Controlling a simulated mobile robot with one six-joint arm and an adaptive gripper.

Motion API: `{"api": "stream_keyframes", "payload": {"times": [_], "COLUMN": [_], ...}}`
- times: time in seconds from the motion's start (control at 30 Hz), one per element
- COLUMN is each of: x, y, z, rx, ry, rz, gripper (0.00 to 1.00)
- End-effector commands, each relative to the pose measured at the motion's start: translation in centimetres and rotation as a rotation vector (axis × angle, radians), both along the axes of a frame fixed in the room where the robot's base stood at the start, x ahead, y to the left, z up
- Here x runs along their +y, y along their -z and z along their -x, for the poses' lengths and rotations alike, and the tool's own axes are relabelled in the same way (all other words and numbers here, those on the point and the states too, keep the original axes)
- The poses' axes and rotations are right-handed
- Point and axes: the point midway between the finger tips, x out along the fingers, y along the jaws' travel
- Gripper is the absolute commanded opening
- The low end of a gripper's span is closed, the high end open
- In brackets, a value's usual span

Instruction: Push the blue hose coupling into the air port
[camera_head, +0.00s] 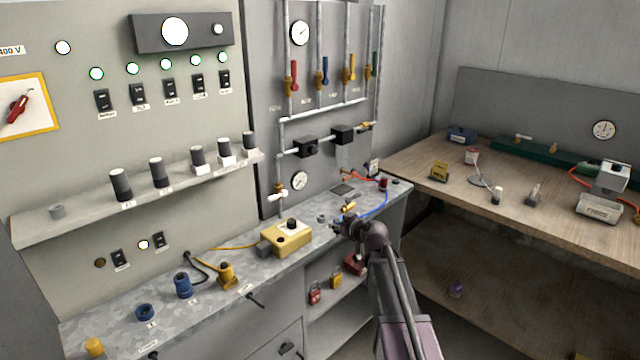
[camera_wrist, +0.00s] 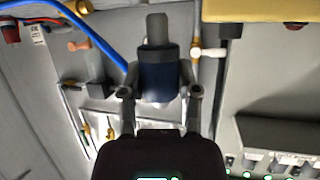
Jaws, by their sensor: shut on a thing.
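My gripper (camera_head: 346,224) is over the front edge of the grey bench, right of the yellow box. In the wrist view, my gripper (camera_wrist: 160,92) is shut on the blue hose coupling (camera_wrist: 157,73), a dark blue cylinder with a grey nose pointing away from my palm. The coupling is too small to make out in the head view. A blue hose (camera_head: 379,207) curves over the bench to my gripper; it also shows in the wrist view (camera_wrist: 88,25). A brass fitting (camera_head: 348,207) lies just behind my gripper. I cannot tell whether it is the air port.
The yellow box (camera_head: 291,238) stands close on the left. A red-topped piece (camera_head: 383,184) stands at the bench's right end. Pipes, valves and a gauge (camera_head: 299,180) line the wall behind. A wooden table (camera_head: 500,215) is at right.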

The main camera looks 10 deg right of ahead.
Motion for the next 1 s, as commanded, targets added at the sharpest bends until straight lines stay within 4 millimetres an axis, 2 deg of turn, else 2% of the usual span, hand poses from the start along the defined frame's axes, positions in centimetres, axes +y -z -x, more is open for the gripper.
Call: {"api": "stream_keyframes", "payload": {"times": [0.67,0.87,1.0], "x": [-0.4,-0.3,-0.1], "y": [0.0,-0.4,-0.9], "z": [-0.1,-1.2,-3.1], "rx": [0.0,0.0,0.0], "ry": [0.005,0.005,0.004], "rz": [0.0,0.0,0.001], "gripper": [0.0,0.0,0.0]}}
